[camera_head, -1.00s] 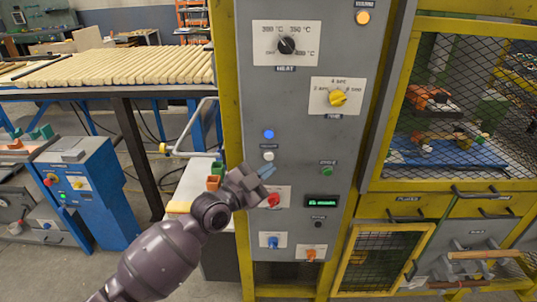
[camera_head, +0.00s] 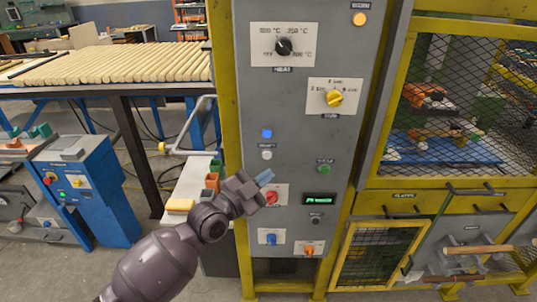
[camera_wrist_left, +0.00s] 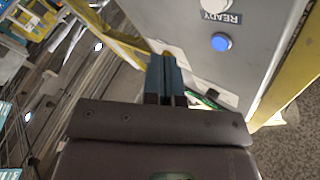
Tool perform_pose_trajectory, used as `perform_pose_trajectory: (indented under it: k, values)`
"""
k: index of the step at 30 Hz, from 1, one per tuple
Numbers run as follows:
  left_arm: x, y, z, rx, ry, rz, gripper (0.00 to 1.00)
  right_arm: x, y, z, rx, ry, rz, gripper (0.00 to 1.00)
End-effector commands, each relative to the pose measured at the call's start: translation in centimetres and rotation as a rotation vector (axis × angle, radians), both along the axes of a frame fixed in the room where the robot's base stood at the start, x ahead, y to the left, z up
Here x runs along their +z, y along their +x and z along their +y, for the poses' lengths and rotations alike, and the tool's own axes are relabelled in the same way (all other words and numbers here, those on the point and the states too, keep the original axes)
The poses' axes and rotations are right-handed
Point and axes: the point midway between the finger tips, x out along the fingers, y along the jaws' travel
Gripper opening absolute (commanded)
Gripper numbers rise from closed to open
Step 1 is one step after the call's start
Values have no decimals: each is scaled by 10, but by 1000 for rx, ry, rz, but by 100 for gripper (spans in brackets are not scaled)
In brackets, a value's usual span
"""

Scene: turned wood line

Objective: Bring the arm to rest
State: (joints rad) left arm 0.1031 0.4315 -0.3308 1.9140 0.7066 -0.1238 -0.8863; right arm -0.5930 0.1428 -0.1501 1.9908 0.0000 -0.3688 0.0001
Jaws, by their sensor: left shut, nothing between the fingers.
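My left arm comes in from the lower left in the head view. Its gripper (camera_head: 264,177) is in front of the grey control panel (camera_head: 291,99), close to the red knob (camera_head: 271,198) on its white plate. The gripper also shows in the left wrist view (camera_wrist_left: 166,62), its blue fingers shut together with nothing between them. I cannot tell whether the fingertips touch the panel. The wrist view also shows a blue button (camera_wrist_left: 221,42) beside the READY label. My right gripper is not in view.
The panel carries a black heat knob (camera_head: 284,47), a yellow knob (camera_head: 334,97) and a green button (camera_head: 323,169). A yellow-framed mesh press (camera_head: 460,110) stands at right. A table of wooden rods (camera_head: 110,66) and a blue machine (camera_head: 85,190) stand at left.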

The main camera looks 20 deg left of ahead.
Motion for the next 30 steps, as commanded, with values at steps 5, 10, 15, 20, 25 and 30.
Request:
perform_pose_trajectory:
  k: [5,10,15,20,25,30]
  values:
    - [0,0,0,-1,-6,3,0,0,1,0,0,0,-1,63]
    - [-3,0,0,-15,-79,65,0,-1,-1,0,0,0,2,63]
    - [-4,2,2,-10,-143,140,0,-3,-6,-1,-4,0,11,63]
    - [-20,-5,11,38,-207,225,0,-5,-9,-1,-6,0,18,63]
    - [-63,-29,32,145,-282,352,0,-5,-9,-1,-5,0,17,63]
    - [-117,-70,58,282,-344,482,0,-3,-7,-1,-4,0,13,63]
